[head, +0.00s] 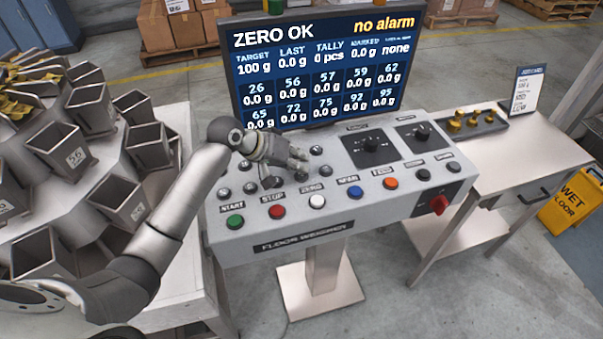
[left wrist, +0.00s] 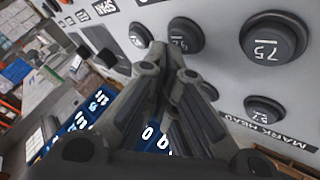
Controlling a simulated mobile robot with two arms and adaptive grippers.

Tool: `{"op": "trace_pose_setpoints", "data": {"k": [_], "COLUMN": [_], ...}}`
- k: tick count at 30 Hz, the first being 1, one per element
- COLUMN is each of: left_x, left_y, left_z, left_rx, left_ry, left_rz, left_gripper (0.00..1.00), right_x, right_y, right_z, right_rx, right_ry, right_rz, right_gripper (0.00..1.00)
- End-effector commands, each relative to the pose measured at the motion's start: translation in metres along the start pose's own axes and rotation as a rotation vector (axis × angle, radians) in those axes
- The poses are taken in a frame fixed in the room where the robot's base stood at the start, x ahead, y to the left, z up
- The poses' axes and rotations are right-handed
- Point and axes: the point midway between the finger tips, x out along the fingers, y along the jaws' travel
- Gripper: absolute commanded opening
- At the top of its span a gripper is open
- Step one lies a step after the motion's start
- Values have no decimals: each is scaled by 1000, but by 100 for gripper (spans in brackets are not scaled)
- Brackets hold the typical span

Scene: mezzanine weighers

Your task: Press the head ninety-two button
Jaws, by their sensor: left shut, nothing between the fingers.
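The grey console (head: 400,207) carries rows of small dark round head buttons. In the left wrist view the button that seems to be ninety-two (left wrist: 187,34) lies just past my fingertips, its label partly hidden. Buttons 75 (left wrist: 268,38) and 57 (left wrist: 263,108) show clearly beside it. My left gripper (head: 300,160), also in the left wrist view (left wrist: 167,60), is shut and empty. Its tips are over the right part of the button rows and hide some buttons in the head view. I cannot tell whether they touch. My right gripper is not in view.
The screen (head: 318,62) behind the console reads ZERO OK and no alarm. Coloured buttons line the front, including green START (head: 235,222) and red STOP (head: 277,211). A red knob (head: 439,204) sits at the front right. A weigher with metal buckets (head: 62,148) stands left.

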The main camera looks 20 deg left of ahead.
Motion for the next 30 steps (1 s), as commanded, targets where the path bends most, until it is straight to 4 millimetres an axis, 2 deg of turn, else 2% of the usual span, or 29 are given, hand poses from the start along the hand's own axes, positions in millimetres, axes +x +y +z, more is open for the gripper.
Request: {"op": "trace_pose_setpoints", "data": {"k": [30], "left_x": [5], "left_y": [-4], "left_z": [5], "left_rx": [-1], "left_ry": [-3], "left_rz": [-1], "left_gripper": [0], "right_x": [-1], "right_y": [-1], "right_z": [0], "right_rx": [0], "right_ry": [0], "right_rz": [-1], "right_gripper": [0]}}
